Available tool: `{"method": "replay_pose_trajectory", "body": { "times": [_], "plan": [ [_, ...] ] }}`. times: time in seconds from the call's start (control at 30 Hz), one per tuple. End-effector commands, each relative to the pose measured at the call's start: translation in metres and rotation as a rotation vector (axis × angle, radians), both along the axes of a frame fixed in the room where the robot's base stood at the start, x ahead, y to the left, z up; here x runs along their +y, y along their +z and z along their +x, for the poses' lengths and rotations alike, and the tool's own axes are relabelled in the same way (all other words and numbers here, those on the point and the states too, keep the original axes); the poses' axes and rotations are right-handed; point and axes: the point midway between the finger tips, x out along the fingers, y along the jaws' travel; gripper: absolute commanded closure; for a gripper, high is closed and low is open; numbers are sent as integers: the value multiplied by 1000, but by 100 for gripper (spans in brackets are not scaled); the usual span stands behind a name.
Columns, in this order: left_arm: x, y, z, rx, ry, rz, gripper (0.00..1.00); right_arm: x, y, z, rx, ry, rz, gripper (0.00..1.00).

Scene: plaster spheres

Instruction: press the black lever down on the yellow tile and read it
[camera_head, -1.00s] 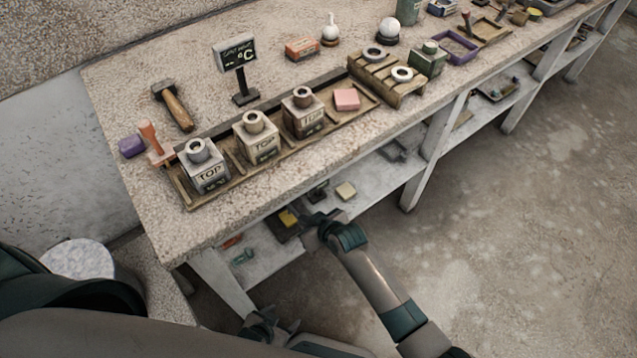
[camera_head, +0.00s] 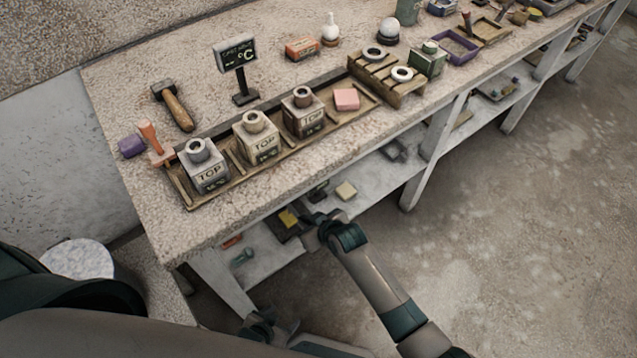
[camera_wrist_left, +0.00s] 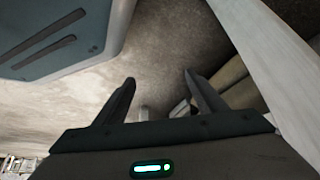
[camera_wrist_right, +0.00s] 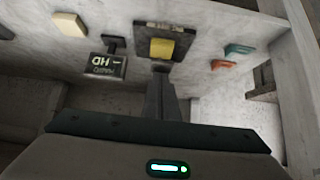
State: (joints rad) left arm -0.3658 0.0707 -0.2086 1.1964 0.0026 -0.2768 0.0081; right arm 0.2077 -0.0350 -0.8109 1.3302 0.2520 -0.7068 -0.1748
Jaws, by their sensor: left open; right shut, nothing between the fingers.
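The yellow tile (camera_head: 288,219) sits on a dark plate on the lower shelf; the right wrist view shows the tile (camera_wrist_right: 161,48) and the dark plate (camera_wrist_right: 180,30) clearly. My right gripper (camera_head: 312,219) is shut and empty, low over the shelf beside the tile. In the right wrist view its fingertips (camera_wrist_right: 161,70) are at the plate's near edge, just below the tile; contact cannot be told. I cannot make out the black lever apart from the dark plate and fingers. My left gripper (camera_head: 279,322) is open and empty, low outside the bench; it also shows in its wrist view (camera_wrist_left: 158,88).
A small dark sign (camera_wrist_right: 103,66) with inverted lettering stands left of the plate. A cream block (camera_wrist_right: 71,24) and teal and orange pieces (camera_wrist_right: 237,50) lie around it. The bench top (camera_head: 230,225) overhangs the shelf; a white leg (camera_head: 222,281) stands at its near end.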

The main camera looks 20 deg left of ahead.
Motion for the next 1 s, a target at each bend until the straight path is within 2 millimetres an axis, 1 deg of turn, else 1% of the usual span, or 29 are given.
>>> {"method": "replay_pose_trajectory", "body": {
  "times": [0.2,0.47,1.0],
  "plan": [
    [1,-4,-2,15,1,3,36,0,-5,0,1,0,-2,100],
    [4,-4,-1,32,5,9,36,0,-10,0,1,0,-2,100],
    [13,-13,-17,98,13,25,36,0,-20,0,1,0,-1,100]
  ]
}}
